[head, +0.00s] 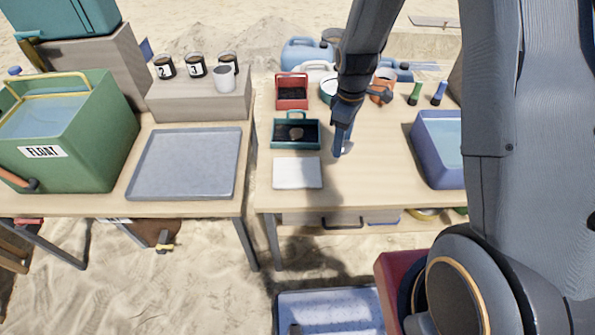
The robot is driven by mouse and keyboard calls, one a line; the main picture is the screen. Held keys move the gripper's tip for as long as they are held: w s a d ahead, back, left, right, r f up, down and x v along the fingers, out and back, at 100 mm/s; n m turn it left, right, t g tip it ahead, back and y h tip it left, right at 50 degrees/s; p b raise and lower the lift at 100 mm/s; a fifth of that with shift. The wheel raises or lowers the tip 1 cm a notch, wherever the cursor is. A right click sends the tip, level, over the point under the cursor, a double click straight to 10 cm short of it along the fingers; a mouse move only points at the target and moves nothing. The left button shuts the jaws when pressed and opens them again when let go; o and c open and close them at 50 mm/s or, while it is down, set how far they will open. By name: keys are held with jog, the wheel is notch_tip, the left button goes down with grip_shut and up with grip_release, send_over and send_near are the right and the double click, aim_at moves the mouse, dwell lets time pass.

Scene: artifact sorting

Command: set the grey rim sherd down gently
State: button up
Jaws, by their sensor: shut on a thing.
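My gripper (342,142) points down over the right-hand table, just right of a teal tray and a white pad. It is shut on a small pale grey piece, the grey rim sherd (347,149), which shows only in part at the fingertips. The sherd is low, close to the tabletop; I cannot tell whether it touches the wood.
The teal tray (273,143) holds dark matter and a brownish piece. A red tray (291,79) stands behind it, the white pad (297,173) in front. A blue-violet water basin (424,160) stands right. Bare wood (380,165) lies between gripper and basin.

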aim_at(297, 171)
jog(key=a+r+n+b, duration=0.1)
jog(key=a+n+b, duration=0.1)
jog(key=a+n, duration=1.2)
jog(key=shift+n, duration=0.6)
jog(key=shift+s+d+f+p, duration=0.15)
jog(key=shift+f+p, duration=0.2)
jog(key=shift+f, duration=1.2)
jog(key=shift+s+d+f+p, duration=0.1)
jog(key=shift+d+f+p, duration=0.15)
jog(key=shift+f, duration=1.3)
jog(key=shift+s+d+f+p, duration=0.15)
jog(key=shift+f+p, duration=0.25)
jog(key=shift+f, duration=1.15)
jog(key=shift+f, duration=0.15)
jog(key=o, duration=1)
jog(key=shift+o, duration=0.2)
notch_tip(297, 171, up, 12)
jog(key=b, duration=0.2)
jog(key=shift+r+b, duration=0.25)
jog(key=shift+b, duration=0.05)
